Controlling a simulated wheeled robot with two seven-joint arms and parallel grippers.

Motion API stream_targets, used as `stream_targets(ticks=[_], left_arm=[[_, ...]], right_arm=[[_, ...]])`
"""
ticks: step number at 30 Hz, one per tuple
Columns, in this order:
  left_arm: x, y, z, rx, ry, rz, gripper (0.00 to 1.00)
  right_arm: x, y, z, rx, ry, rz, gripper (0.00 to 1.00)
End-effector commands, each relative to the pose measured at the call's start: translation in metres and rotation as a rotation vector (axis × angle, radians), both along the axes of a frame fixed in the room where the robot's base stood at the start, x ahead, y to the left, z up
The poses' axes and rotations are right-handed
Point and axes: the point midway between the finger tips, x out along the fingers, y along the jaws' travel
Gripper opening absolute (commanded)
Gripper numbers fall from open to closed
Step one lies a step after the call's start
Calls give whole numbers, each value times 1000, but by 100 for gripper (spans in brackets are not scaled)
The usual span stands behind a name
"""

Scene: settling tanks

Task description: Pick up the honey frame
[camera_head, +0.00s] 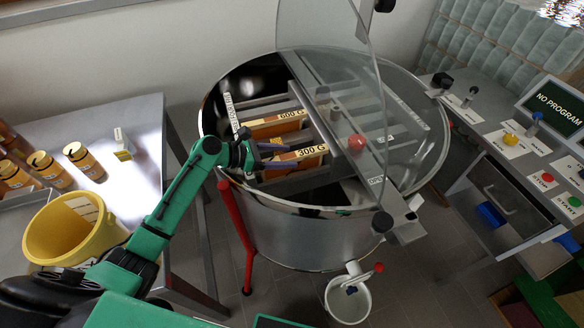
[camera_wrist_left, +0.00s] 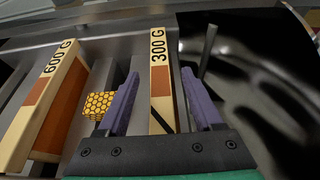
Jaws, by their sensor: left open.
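Two honey frames stand in slots inside the round steel extractor drum (camera_head: 300,240). One has a pale top bar marked 300 G (camera_head: 312,152) and also shows in the left wrist view (camera_wrist_left: 160,65). The other, marked 600 G (camera_head: 290,115), stands farther back and shows at the left of the wrist view (camera_wrist_left: 45,100). My left gripper (camera_head: 284,156) is open over the 300 G frame. In the wrist view its purple fingers (camera_wrist_left: 160,76) lie on either side of that bar, with gaps visible. The frames' lower parts are hidden. My right gripper is not in view.
A clear lid (camera_head: 330,50) stands raised over the drum, with a crossbar bearing a red knob (camera_head: 357,142). A yellow bucket (camera_head: 62,230) and honey jars (camera_head: 82,158) are at left. A white pail (camera_head: 347,300) sits below the drum. A control panel (camera_head: 555,105) is at right.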

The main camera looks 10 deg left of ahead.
Motion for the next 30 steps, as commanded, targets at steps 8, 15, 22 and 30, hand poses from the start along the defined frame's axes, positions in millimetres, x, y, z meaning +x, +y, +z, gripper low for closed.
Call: stream_targets(ticks=[8,15,22,30], left_arm=[[0,0,-1,0,0,0,29],[0,0,-1,1,1,0,0],[0,0,0,1,1,0,0],[0,0,0,1,1,0,0]], right_arm=[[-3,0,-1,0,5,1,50],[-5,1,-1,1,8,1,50],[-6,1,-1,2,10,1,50],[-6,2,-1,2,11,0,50]])
